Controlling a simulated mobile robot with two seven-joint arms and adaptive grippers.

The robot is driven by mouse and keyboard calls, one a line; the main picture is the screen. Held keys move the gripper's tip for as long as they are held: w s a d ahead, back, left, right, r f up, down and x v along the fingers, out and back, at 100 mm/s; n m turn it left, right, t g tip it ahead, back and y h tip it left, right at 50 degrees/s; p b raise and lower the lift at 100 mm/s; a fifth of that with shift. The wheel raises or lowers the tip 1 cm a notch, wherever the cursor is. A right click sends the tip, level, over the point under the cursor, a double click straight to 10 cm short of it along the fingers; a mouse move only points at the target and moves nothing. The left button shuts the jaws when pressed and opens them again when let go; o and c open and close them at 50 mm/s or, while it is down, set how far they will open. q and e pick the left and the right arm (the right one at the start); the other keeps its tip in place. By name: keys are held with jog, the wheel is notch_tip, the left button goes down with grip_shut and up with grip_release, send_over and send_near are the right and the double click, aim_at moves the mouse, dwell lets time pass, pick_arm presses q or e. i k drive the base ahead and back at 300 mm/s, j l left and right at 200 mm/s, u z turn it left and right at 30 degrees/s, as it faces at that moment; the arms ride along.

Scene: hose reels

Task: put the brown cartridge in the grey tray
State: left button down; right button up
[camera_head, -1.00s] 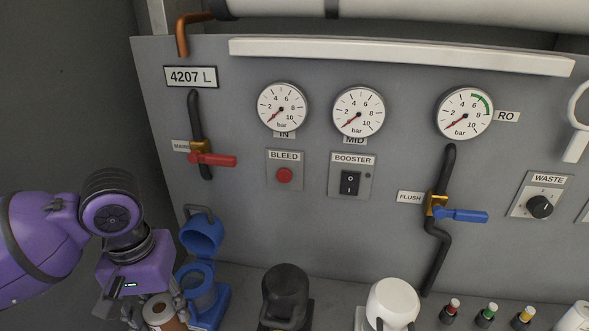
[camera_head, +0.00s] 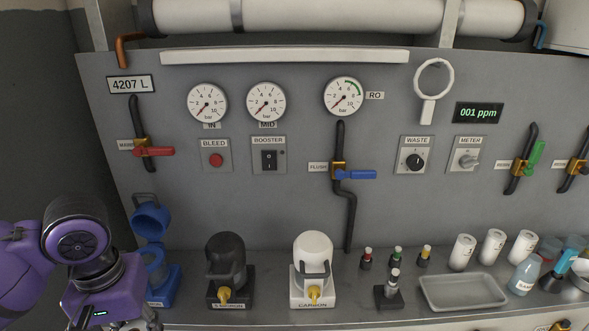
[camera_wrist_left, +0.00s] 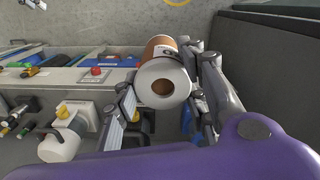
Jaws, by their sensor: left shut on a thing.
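My left gripper (camera_wrist_left: 165,92) is shut on the brown cartridge (camera_wrist_left: 160,48), which has a brown body, a pale label and a white end ring with a brown centre facing the wrist camera. In the head view my left gripper's wrist shows at the bottom left, in front of the blue housing; its fingertips and the cartridge are not visible there. The grey tray (camera_head: 463,292) is a shallow, empty rectangle on the counter at the right, well away from that gripper. My right gripper is in no view.
Along the counter stand an open blue housing (camera_head: 161,277), a black housing (camera_head: 226,262) and a white housing (camera_head: 313,262). Small capped vials (camera_head: 396,258) stand left of the tray. White cartridges (camera_head: 492,245) stand behind it, and bottles (camera_head: 524,275) at its right.

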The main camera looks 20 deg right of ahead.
aim_at(451, 296)
jog(key=l+z, duration=0.1)
jog(key=z, duration=1.3)
jog(key=i+l+z, duration=0.2)
jog(key=i+l, duration=0.45)
jog(key=i, duration=0.15)
